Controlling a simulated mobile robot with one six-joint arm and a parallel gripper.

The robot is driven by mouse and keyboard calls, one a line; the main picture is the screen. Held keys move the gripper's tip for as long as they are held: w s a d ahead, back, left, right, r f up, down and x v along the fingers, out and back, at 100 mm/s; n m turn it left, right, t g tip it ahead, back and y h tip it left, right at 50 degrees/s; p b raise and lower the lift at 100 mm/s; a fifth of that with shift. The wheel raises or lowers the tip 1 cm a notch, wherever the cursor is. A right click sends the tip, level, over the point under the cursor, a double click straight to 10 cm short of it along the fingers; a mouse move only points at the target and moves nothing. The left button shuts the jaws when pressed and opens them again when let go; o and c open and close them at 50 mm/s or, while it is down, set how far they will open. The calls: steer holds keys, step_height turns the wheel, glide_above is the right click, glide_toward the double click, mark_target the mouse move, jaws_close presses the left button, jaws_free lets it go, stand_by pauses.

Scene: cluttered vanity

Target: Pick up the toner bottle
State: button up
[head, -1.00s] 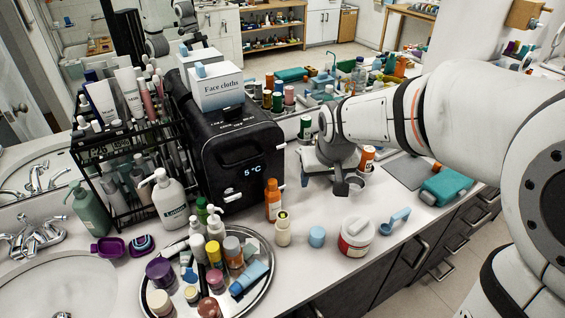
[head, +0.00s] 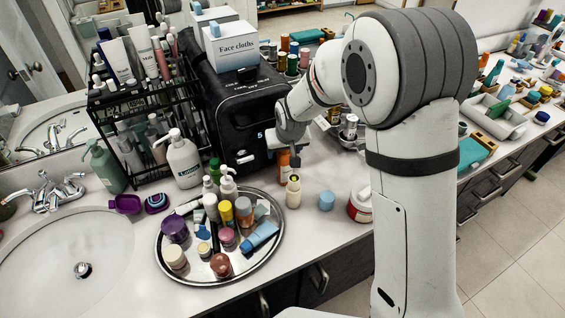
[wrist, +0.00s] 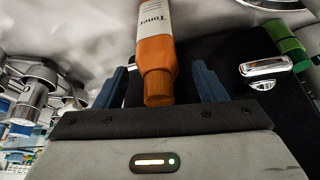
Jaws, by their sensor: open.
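The toner bottle (wrist: 155,55) is orange with a white label reading "Toner". In the wrist view its orange cap end lies between the two blue fingers of my gripper (wrist: 162,75), with gaps on both sides. The jaws are open and not closed on it. In the head view, the orange toner bottle (head: 284,160) stands on the counter in front of the black box, partly hidden by my gripper (head: 292,150).
A cream bottle (head: 293,192), a blue jar (head: 326,200) and a red-and-white tub (head: 361,206) stand close in front. A round tray (head: 270,265) of cosmetics is nearer.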

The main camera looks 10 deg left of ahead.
steer(key=shift+x, duration=1)
steer(key=c, duration=1.3)
jaws_close()
steer(key=shift+r, duration=0.2)
